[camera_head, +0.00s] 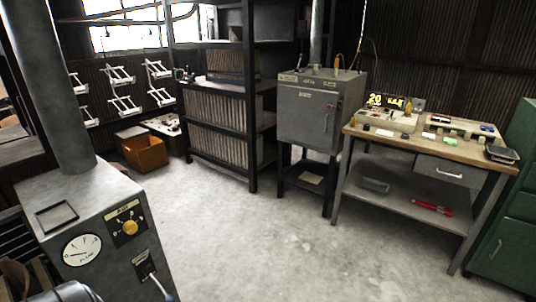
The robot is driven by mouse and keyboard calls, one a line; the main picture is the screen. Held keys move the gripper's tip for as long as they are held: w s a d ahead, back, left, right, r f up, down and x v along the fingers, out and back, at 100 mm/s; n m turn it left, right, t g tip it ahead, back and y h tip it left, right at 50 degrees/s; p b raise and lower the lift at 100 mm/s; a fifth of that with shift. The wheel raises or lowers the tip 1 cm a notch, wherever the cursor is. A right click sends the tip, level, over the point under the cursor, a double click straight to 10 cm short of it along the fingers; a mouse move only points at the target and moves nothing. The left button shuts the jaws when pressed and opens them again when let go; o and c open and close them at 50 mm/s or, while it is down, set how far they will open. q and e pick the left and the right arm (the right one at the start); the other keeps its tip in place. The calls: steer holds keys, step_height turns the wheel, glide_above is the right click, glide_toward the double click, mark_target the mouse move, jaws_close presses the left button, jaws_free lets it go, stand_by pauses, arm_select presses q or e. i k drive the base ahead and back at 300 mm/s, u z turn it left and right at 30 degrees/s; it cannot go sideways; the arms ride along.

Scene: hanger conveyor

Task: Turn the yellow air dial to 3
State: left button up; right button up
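The yellow air dial (130,227) is a round knob on a dark plate on the front of a grey metal cabinet (95,205) at the lower left. Small marks surround the knob, but they are too small to read, so I cannot tell its setting. A round white gauge (82,250) with a dark needle sits left of the dial. Neither gripper shows. A rounded grey metal part at the bottom left edge may be part of my arm. Nothing touches the dial.
A lever (158,285) sticks out below the dial. A thick pipe (48,80) rises from the cabinet. A grey oven-like box (310,115) and a workbench (425,150) stand farther back right. The concrete floor between is clear.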

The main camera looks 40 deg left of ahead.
mark_target(130, 227)
steer(key=i, duration=2.4)
steer(key=u, duration=2.95)
